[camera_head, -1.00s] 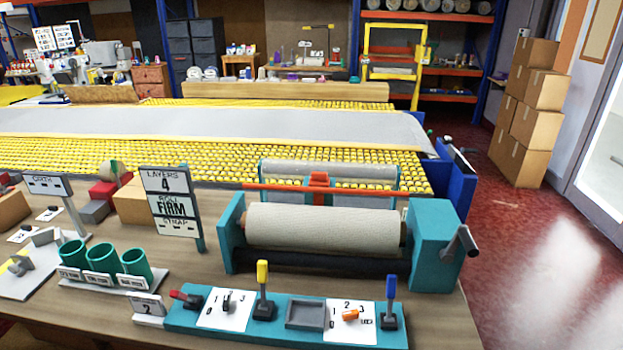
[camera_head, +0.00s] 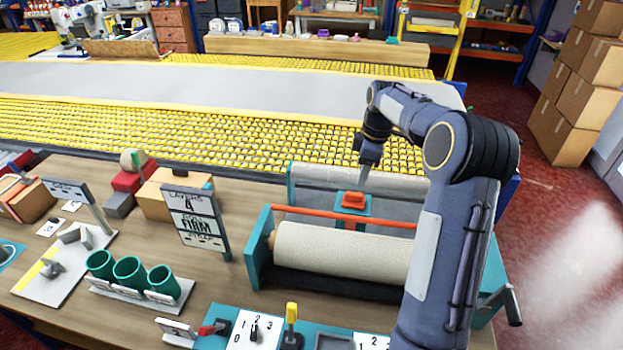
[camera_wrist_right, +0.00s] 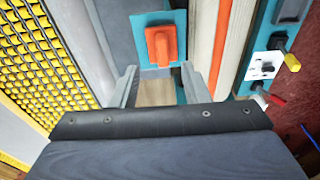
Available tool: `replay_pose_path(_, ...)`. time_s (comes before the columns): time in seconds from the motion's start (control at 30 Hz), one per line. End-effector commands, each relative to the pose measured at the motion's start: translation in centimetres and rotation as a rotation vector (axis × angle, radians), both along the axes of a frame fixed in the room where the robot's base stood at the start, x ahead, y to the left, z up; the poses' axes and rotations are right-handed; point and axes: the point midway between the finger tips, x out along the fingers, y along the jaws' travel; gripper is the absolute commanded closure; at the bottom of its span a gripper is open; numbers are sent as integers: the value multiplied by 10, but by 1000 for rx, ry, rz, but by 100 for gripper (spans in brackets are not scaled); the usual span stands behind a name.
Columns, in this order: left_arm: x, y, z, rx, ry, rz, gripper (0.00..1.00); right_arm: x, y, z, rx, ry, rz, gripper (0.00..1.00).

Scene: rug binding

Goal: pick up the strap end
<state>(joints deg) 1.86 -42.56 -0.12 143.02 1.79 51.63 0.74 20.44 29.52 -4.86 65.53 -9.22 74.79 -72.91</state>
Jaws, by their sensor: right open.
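My right gripper (camera_head: 365,178) reaches in from the right, pointing down behind the roller, near an orange block on a teal plate (camera_head: 352,202). In the right wrist view its two fingers stand apart (camera_wrist_right: 158,82), with bare wood showing between them. The orange block (camera_wrist_right: 162,45) is just beyond the fingertips. A cream-coloured roll (camera_head: 340,248) lies in the teal roller frame (camera_head: 258,250). A grey sheet (camera_head: 400,205) runs behind it. I cannot single out a strap end in either view. My left gripper is not in view.
An orange bar (camera_head: 300,212) spans the frame above the roll. Green cups (camera_head: 130,272) and a switch panel (camera_head: 255,328) are nearer. My right arm hides the frame's right part.

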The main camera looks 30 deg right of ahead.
Motion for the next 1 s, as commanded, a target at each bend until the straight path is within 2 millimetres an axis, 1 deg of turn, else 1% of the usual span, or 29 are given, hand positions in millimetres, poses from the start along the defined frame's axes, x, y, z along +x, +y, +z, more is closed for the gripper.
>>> replay_pose_path(0.07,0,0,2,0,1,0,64,2,-3,-5,-3,6,10,58)
replay_pose_path(0.23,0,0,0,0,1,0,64,3,0,-25,-3,6,13,58)
replay_pose_path(0.33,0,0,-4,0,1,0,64,3,2,-34,-3,4,12,58)
replay_pose_path(0.63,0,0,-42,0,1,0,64,3,11,-77,-2,4,12,58)
replay_pose_path(0.73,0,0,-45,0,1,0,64,4,11,-81,-3,3,12,58)
replay_pose_path(0.93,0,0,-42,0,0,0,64,4,11,-79,-3,3,11,58)
replay_pose_path(1.0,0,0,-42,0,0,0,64,4,11,-79,-3,3,11,67)
